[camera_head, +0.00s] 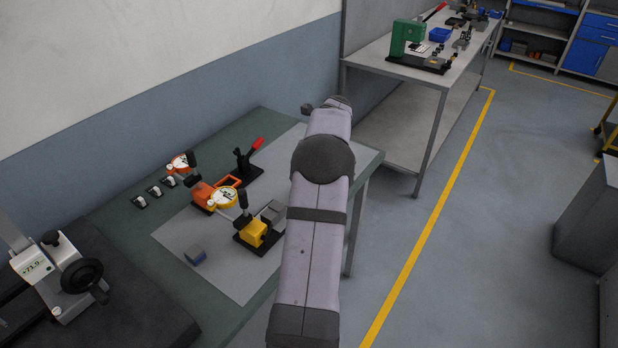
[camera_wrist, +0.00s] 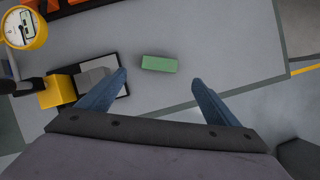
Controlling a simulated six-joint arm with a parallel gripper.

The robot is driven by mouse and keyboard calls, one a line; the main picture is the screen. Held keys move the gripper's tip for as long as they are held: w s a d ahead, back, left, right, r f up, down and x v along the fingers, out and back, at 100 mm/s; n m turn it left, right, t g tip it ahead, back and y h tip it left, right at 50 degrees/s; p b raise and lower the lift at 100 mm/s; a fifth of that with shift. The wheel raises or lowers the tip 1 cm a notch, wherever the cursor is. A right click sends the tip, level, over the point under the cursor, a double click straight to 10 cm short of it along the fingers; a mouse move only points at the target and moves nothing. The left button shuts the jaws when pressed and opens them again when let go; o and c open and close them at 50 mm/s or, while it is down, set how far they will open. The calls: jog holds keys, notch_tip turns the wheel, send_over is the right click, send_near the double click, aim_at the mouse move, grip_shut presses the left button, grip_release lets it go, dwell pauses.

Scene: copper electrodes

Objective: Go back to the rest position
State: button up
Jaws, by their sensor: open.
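My gripper (camera_wrist: 159,77) is open in the wrist view, with its two blue fingers spread apart and nothing between them. A small green block (camera_wrist: 159,64) lies on the grey mat (camera_wrist: 225,50), just past the fingertips in the picture; I see no contact with either finger. In the head view my arm reaches over the right side of the workbench, and its links hide my fingers and the green block.
A yellow fixture (camera_head: 253,233) with a grey block (camera_head: 273,211) stands left of my arm. An orange-and-yellow dial gauge (camera_head: 222,196), a red-handled clamp (camera_head: 245,165) and a blue-grey block (camera_head: 195,253) are farther left. A second bench (camera_head: 395,68) stands behind.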

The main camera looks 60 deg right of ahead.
jog(key=shift+s+a+r, duration=0.1)
jog(key=shift+s+r, duration=0.2)
jog(key=shift+r, duration=0.35)
